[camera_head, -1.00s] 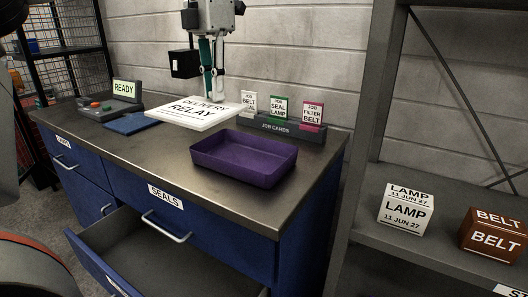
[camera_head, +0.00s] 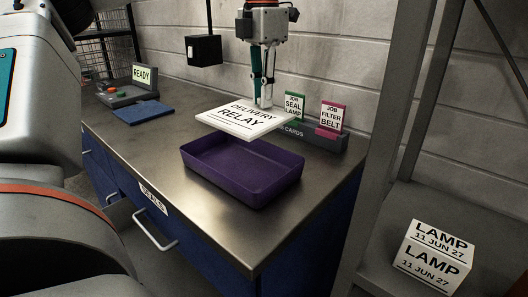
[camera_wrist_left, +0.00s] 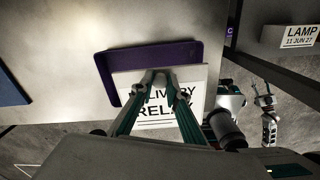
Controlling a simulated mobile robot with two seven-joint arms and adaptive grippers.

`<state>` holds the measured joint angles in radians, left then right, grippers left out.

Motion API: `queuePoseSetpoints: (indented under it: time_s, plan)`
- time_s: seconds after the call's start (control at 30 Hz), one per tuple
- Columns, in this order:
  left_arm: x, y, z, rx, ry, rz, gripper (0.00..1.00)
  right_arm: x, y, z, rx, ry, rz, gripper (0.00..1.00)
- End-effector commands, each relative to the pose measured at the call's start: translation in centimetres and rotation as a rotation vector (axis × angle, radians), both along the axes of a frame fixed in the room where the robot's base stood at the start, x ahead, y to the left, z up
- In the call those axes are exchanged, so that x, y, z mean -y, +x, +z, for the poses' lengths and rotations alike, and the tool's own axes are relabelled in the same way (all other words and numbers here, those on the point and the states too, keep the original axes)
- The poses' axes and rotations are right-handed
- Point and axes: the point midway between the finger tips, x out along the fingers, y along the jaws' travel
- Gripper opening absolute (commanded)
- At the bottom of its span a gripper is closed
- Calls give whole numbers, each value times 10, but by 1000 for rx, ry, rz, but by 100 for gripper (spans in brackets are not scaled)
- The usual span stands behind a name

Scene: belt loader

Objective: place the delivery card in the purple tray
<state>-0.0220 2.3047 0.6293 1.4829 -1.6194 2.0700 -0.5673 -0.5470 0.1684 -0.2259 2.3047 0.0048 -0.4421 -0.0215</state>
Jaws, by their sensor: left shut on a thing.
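The delivery card (camera_head: 238,122) is a white slab with black lettering reading "DELIVERY RELAY". My left gripper (camera_head: 263,104) is shut on its far edge and holds it roughly flat. The purple tray (camera_head: 243,188) is open and stands on the metal counter; the inside that shows is empty. In the head view the card hangs just above the tray's far rim. In the left wrist view the card (camera_wrist_left: 190,78) covers part of the tray (camera_wrist_left: 150,56). A small two-fingered hand, apparently my right gripper (camera_wrist_left: 262,91), shows there, too small to judge.
Behind the tray stands a job card holder (camera_head: 318,140) with upright cards. A blue pad (camera_head: 142,112) and a console marked READY (camera_head: 120,90) lie at the left of the counter (camera_head: 225,235). A LAMP box (camera_head: 434,258) sits on the shelf at right.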

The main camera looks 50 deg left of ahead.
Motion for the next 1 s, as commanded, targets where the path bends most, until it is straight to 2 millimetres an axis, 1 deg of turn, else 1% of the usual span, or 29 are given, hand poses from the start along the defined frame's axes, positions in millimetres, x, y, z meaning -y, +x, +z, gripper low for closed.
queuePoseSetpoints:
  time_s: [0.03, 0.13, 0.2, 0.3, 0.4, 0.53, 0.63, 0.8, 0.87, 0.93, 1.0]
  plan:
    - [0, 1, -21, -13, -3, -2, 0, -4, 0, -1, -1, 15, 0, 40]
    - [0, 1, -46, -13, -4, -2, 0, -15, 6, 5, 20, 46, 1, 40]
    - [0, 1, -62, -12, -4, -2, 0, -18, 10, 8, 30, 59, 1, 40]
    - [0, 1, -81, -10, -3, -1, 0, -21, 14, 13, 41, 71, -2, 40]
    - [0, 0, -92, -7, -2, 0, 0, -25, 17, 16, 49, 83, -2, 40]
    - [0, 1, -97, -2, 0, 1, 0, -28, 20, 23, 62, 96, -3, 40]
    - [0, 0, -104, -3, 1, 1, 0, -29, 20, 23, 61, 100, -6, 40]
    - [0, 0, -131, -9, -2, 1, 0, -30, 16, 15, 46, 110, -10, 40]
    - [0, 0, -138, -8, -1, 1, 0, -31, 15, 15, 46, 117, -12, 40]
    - [0, 0, -142, -5, 0, 1, 0, -33, 17, 19, 55, 127, -15, 40]
    - [0, 0, -140, -1, 0, 1, 0, -34, 21, 25, 67, 132, -17, 40]
